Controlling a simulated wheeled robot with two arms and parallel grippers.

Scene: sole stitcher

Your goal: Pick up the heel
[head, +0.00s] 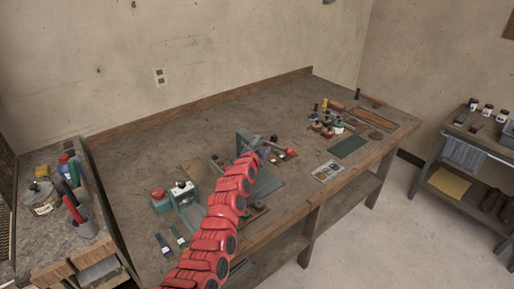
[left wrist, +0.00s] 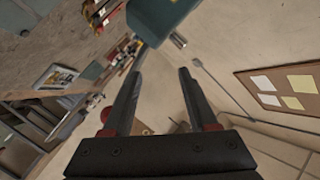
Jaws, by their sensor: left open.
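I cannot make out the heel for certain in either view. My left gripper (left wrist: 160,74) is open, with nothing between its two dark fingers in the left wrist view. In the head view my red left arm reaches up over the bench to a teal machine (head: 243,139), and the gripper itself is mostly hidden at the arm's end. In the left wrist view a teal block (left wrist: 158,14) with a metal pin stands just beyond the fingertips, apart from them. My right gripper is in neither view.
The wooden bench (head: 185,128) has free room at its back. A small pale tray (head: 327,172) and a dark green mat (head: 348,147) lie at the right. Tools and jars crowd the far right corner.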

